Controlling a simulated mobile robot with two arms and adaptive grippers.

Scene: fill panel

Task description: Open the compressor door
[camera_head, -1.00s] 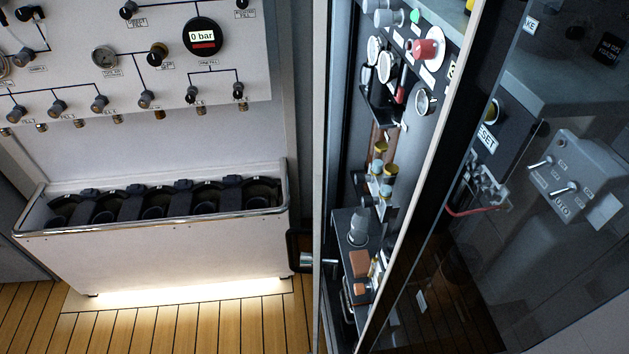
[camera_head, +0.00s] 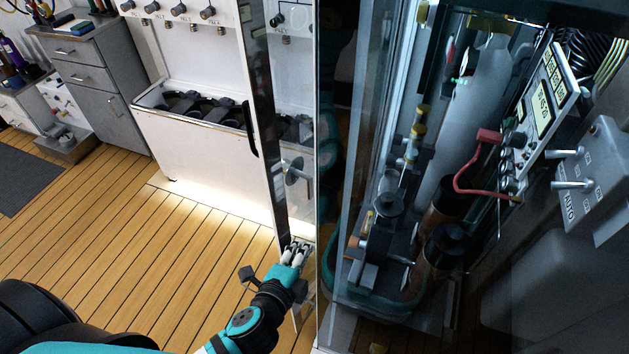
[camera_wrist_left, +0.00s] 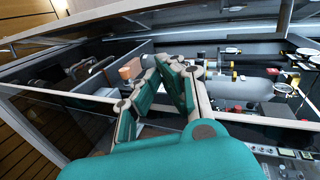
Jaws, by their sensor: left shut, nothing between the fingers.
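The compressor door (camera_head: 266,130) is a tall glass panel with a dark frame, seen almost edge-on in the head view. It appears to stand swung out from the compressor cabinet (camera_head: 319,250). Its black bar handle (camera_head: 248,125) is on the left side, and a metal lever (camera_head: 296,171) shows to the right of the frame. My left gripper (camera_head: 291,250) is shut and empty at the door's lower end; I cannot tell whether it touches. My right gripper is not in view.
The white fill panel bin (camera_head: 205,150) stands behind the door. Grey drawers (camera_head: 105,85) are at the back left. Wooden floor (camera_head: 150,260) to the left is clear. A grey switch box (camera_head: 597,180) is at the right.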

